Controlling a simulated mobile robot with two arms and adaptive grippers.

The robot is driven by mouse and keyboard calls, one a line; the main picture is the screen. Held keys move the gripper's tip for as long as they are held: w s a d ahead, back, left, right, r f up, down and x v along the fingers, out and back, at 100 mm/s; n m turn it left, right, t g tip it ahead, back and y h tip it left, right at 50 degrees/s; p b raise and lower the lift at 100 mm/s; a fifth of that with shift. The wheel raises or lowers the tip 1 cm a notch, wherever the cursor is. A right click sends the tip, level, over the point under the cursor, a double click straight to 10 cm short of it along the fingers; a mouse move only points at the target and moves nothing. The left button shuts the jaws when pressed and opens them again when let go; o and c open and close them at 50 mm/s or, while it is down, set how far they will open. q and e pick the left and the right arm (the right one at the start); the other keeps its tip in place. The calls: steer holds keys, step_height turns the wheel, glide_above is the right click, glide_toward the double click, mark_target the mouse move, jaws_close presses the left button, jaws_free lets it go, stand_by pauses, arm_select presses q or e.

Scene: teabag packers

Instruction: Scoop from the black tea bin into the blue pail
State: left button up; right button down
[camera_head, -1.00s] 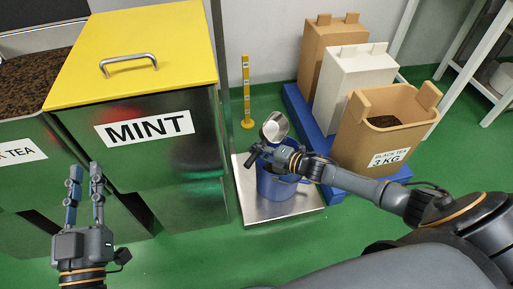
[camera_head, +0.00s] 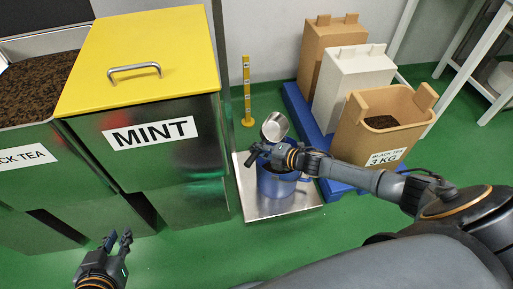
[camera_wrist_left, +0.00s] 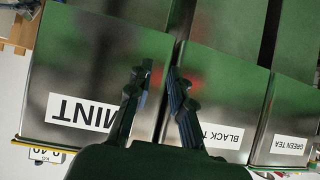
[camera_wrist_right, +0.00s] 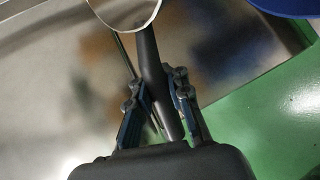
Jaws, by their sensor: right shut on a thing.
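My right gripper (camera_head: 262,152) is shut on the dark handle of a metal scoop (camera_head: 275,126). It holds the scoop above the blue pail (camera_head: 276,188), with the scoop's bowl toward the back. The right wrist view shows the handle (camera_wrist_right: 152,70) between the fingers; the scoop's contents cannot be made out. The pail stands on a metal platform (camera_head: 247,203), partly hidden by my right arm. The black tea bin (camera_head: 27,160) at the far left is open and holds dark tea (camera_head: 40,85). My left gripper (camera_head: 119,236) is open and empty, low in front of the bins.
A closed MINT bin (camera_head: 165,150) with a yellow lid (camera_head: 140,60) stands between the tea bin and the pail. A brown Black Tea 3 KG bag (camera_head: 385,135) and other bags stand on a blue pallet (camera_head: 298,105). A yellow post (camera_head: 246,90) stands behind the platform.

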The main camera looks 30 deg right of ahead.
steer(key=shift+r+p, duration=0.2)
steer(key=shift+p, duration=0.65)
arm_select(q)
steer(key=s+a+f+g+y+p, duration=0.1)
steer(key=s+a+f+g+p, duration=0.1)
steer(key=s+f+g, duration=0.3)
steer(key=s+a+f+g+y+p, duration=0.1)
steer(key=s+a+g+p, duration=0.15)
steer(key=s, duration=0.45)
arm_select(e)
steer(key=shift+w+r+g+h, duration=0.1)
steer(key=shift+r+g+h, duration=0.45)
steer(key=shift+g, duration=0.25)
steer(key=shift+f+g+h+p, duration=0.2)
steer(key=shift+g+p, duration=0.3)
steer(key=shift+p, duration=0.7)
steer(key=h+p, duration=0.1)
steer(key=p, duration=0.2)
steer(key=shift+r+g, duration=0.2)
steer(key=shift+g, duration=0.2)
arm_select(q)
steer(key=s+f, duration=0.2)
steer(key=f, duration=0.9)
steer(key=s+f+g, duration=0.1)
steer(key=s+f, duration=0.2)
steer(key=f, duration=0.9)
steer(key=shift+s+p, duration=0.35)
steer(key=shift+p, duration=0.05)
steer(key=shift+g, duration=0.35)
